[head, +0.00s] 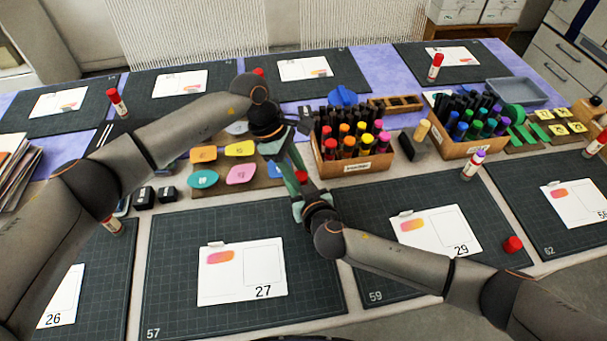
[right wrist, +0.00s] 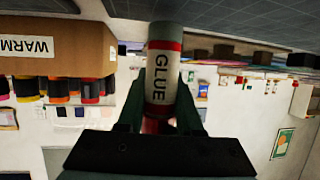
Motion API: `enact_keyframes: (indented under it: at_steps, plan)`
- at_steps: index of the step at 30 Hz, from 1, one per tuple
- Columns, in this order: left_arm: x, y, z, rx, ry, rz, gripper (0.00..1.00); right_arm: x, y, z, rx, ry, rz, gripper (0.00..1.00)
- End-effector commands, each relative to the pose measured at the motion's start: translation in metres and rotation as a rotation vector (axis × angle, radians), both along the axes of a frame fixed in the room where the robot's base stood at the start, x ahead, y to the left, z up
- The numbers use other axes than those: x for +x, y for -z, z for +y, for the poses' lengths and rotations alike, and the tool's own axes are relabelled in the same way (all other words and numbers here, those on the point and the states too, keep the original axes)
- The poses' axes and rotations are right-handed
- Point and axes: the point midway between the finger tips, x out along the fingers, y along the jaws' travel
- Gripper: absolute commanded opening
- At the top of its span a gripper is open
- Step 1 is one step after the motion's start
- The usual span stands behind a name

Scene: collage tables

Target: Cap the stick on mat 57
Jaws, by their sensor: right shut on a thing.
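My right gripper (head: 301,193) is shut on a glue stick over the far right corner of mat 57 (head: 180,305). In the right wrist view the stick (right wrist: 163,75) shows a pale end, a red band, a white GLUE label and some red deep between the fingers. In the head view a red piece (head: 301,177) shows at the stick's upper end. I cannot tell if it is a cap or the stick's own collar. My left gripper (head: 290,158) is right above it, pointing down; whether its jaws are shut on the red piece is unclear.
A loose red cap (head: 513,243) lies on mat 59 (head: 378,296), and a stick with a purple top (head: 473,165) stands at its far edge. Marker boxes (head: 345,168) stand just behind my grippers. A card (head: 240,284) marked 27 lies on mat 57.

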Motion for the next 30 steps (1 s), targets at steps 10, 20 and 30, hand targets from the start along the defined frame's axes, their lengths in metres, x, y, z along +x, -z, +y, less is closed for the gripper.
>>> enact_keyframes:
  at_steps: [10, 20, 30]
  plan:
    - [-0.002, -0.006, 0.007, 0.013, 0.002, 0.010, 0.48, 0.006, 0.006, -0.015, -0.023, 0.032, 0.005, 0.00]
    - [-0.003, -0.008, 0.003, 0.005, 0.007, 0.011, 0.20, 0.005, 0.007, -0.015, -0.024, 0.031, 0.008, 0.00]
    - [-0.004, -0.007, 0.000, 0.001, 0.013, 0.012, 0.20, 0.005, 0.007, -0.015, -0.024, 0.031, 0.009, 0.00]
